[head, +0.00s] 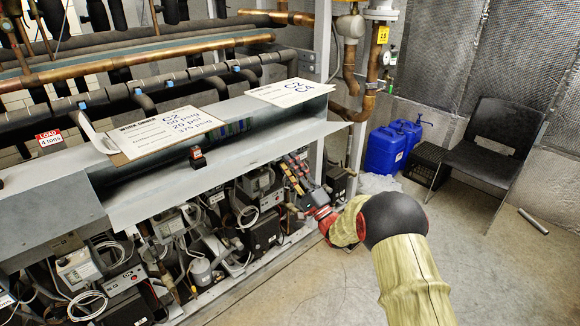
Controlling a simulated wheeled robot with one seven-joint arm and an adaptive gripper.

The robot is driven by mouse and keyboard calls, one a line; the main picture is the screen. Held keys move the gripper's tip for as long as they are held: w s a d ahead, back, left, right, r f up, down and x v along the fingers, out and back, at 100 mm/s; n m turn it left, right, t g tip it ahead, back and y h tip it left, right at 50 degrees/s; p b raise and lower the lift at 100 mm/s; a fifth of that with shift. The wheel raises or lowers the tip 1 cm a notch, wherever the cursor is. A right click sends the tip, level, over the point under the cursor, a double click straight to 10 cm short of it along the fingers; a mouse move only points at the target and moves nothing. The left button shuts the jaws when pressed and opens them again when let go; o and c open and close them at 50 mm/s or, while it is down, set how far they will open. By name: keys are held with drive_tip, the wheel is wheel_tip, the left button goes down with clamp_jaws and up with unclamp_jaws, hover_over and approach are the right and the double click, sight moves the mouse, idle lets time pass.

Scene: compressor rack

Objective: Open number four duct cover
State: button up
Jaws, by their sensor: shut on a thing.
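A long grey duct runs along the rack, and its grey sheet-metal duct cover (225,160) stands out to the front like a flap. Behind the flap the duct is open, and coloured wires (235,128) show inside. A white card (290,93) marked C4 lies on top at the right end. The fingertips are small and partly lost against the clutter below, so the exact grip is hard to see. No number shows on the flap itself.
A white C2 card (165,133) lies on the duct, and a small black block (197,157) is on the flap. Control boxes and cables (215,215) crowd below. Blue jugs (385,150) and a black chair (490,140) stand at right. The floor (490,260) is mostly clear.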

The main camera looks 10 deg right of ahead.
drive_tip(key=shift+a+f, duration=0.3)
drive_tip(key=shift+c, duration=0.3)
drive_tip(key=shift+s+d+f, duration=0.25)
drive_tip(key=shift+s+f, duration=0.05)
drive_tip(key=shift+c, duration=0.8)
drive_tip(key=v, duration=1.1)
drive_tip(key=shift+d+r, duration=0.25)
drive_tip(key=shift+d, duration=0.05)
